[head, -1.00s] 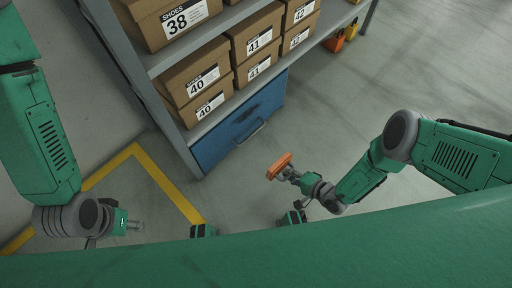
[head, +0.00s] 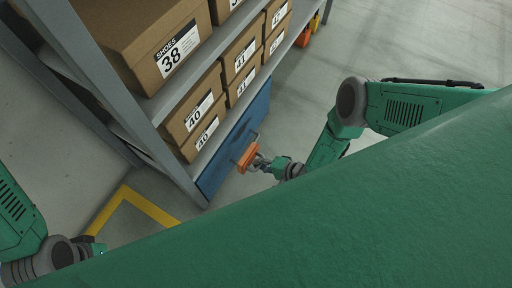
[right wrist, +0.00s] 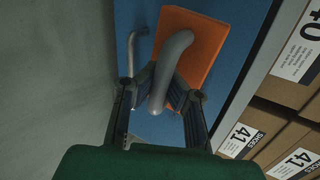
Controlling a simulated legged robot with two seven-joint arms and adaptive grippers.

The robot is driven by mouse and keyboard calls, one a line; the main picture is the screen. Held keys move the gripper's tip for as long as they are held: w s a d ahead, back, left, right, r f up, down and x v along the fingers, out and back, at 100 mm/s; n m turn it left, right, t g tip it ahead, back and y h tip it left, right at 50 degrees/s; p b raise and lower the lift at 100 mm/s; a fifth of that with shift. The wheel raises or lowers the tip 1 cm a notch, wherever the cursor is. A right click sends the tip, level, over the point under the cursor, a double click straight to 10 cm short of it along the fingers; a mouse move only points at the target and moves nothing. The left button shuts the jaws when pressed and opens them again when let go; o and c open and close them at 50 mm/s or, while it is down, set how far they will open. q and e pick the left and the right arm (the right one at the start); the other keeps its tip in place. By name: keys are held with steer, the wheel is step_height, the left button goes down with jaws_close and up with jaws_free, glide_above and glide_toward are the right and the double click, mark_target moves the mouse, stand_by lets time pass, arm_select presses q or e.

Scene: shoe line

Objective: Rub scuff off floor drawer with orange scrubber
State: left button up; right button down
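The blue floor drawer (head: 214,174) is at the bottom of the shoe shelf; it also fills the middle of the right wrist view (right wrist: 240,40). The orange scrubber (head: 246,158) is in front of the drawer, and it shows with its grey curved handle in the right wrist view (right wrist: 203,42). My right gripper (head: 260,162) is shut on the scrubber's handle, with the orange block facing the drawer. I cannot tell whether the block touches the drawer. I cannot make out the scuff clearly. My left gripper (head: 98,250) is at lower left, mostly hidden, away from the drawer.
Shoe boxes (head: 192,118) fill the shelves above the drawer. A grey drawer handle (right wrist: 138,45) sticks out beside the scrubber. A grey shelf post (head: 110,85) stands at left. Yellow tape (head: 150,206) marks the floor. Orange things (head: 304,38) stand farther back. Floor at right is open.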

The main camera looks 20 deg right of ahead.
mark_target(252, 159)
steer(key=shift+w+a+f+b, duration=0.1)
steer(key=shift+w+a+b, duration=0.2)
steer(key=shift+w, duration=0.3)
steer(key=shift+w+a+f+b, duration=0.1)
steer(key=shift+w+a+b, duration=0.2)
steer(key=shift+w, duration=0.25)
steer(key=shift+w+a, duration=0.25)
steer(key=shift+w, duration=0.05)
steer(key=shift+w+a+r+b, duration=0.15)
steer(key=shift+w+a+b, duration=0.35)
steer(key=shift+a, duration=0.25)
steer(key=shift+d, duration=0.3)
arm_select(q)
steer(key=shift+d+f, duration=0.25)
steer(key=shift+f, duration=0.25)
steer(key=shift+d+f, duration=0.2)
steer(key=shift+f, duration=0.3)
steer(key=shift+a+f, duration=0.1)
steer(key=shift+a, duration=0.15)
arm_select(e)
steer(key=shift+w+a, duration=0.1)
steer(key=shift+a, duration=0.15)
arm_select(q)
steer(key=shift+d, duration=0.15)
arm_select(e)
steer(key=shift+w+a, duration=0.15)
steer(key=shift+w, duration=0.2)
